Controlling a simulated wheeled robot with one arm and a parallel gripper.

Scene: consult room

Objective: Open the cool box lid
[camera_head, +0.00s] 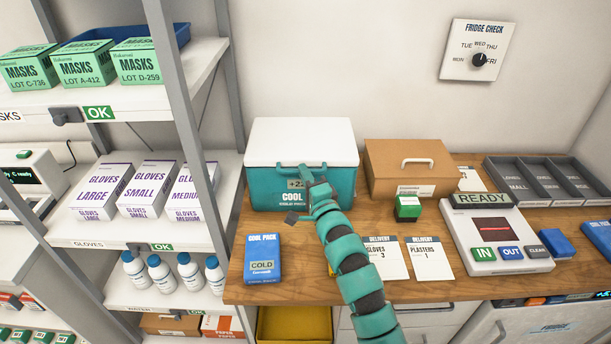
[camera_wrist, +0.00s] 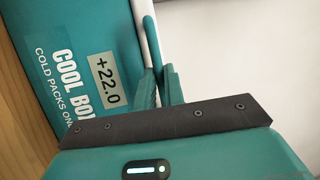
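The cool box (camera_head: 262,188) is teal with a white lid (camera_head: 300,140) and stands on the wooden counter against the wall. The lid lies closed on the box. A teal handle (camera_head: 285,166) runs along the lid's front edge. The handle (camera_wrist: 151,35) also shows in the wrist view, beside the box front (camera_wrist: 50,35) with its "+22.0" label. My gripper (camera_head: 305,176) is at the handle from the front. In the wrist view my gripper's fingers (camera_wrist: 160,84) are close together with the handle between them. The exact contact is partly hidden by the fingers.
A brown box (camera_head: 390,170) stands right of the cool box, with a small green box (camera_head: 408,208) before it. A blue cold pack (camera_head: 263,258) lies at the counter's front left. A scanner unit (camera_head: 495,240) sits right. Shelf posts (camera_head: 188,120) rise on the left.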

